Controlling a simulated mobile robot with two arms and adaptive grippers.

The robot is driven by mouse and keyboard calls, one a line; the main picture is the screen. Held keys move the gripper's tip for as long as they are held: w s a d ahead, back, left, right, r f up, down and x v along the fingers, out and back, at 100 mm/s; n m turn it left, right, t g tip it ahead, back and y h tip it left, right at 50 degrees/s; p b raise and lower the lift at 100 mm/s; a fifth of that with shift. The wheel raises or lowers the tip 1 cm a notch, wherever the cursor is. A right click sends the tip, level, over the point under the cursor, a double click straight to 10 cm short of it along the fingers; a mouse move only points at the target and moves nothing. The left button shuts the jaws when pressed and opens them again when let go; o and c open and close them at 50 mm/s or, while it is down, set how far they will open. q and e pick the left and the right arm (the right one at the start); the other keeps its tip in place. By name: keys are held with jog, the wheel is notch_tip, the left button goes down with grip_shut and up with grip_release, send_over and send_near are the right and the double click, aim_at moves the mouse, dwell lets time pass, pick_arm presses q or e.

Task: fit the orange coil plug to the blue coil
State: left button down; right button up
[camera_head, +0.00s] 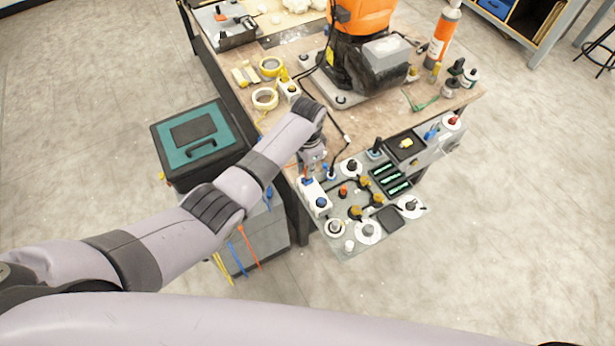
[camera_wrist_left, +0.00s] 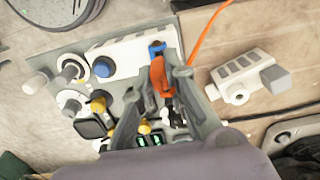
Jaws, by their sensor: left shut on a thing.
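The orange coil plug (camera_wrist_left: 161,78) is between the fingers of my left gripper (camera_wrist_left: 163,92), which is shut on it. An orange cable (camera_wrist_left: 206,34) rises from beside the fingers in the left wrist view. The blue coil (camera_wrist_left: 157,47) is at the end of a white block, right by the plug's tip. I cannot tell whether plug and coil touch. In the head view my left gripper (camera_head: 312,163) points down over the back end of the white block (camera_head: 313,193), and its wrist hides most of the plug. My right gripper is not in view.
The white block carries a blue knob (camera_wrist_left: 103,66). A grey panel (camera_head: 345,238) holds several round white fittings, yellow connectors and green-lit slots. A teal-lidded case (camera_head: 217,148) stands left of the bench. An orange machine (camera_head: 360,16) stands at the back.

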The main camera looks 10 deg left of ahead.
pick_arm(q)
jog(key=shift+f+b, duration=0.85)
jog(key=shift+f, duration=0.35)
dwell(1.1)
jog(key=c, duration=1.5)
grip_release()
notch_tip(320, 180, up, 12)
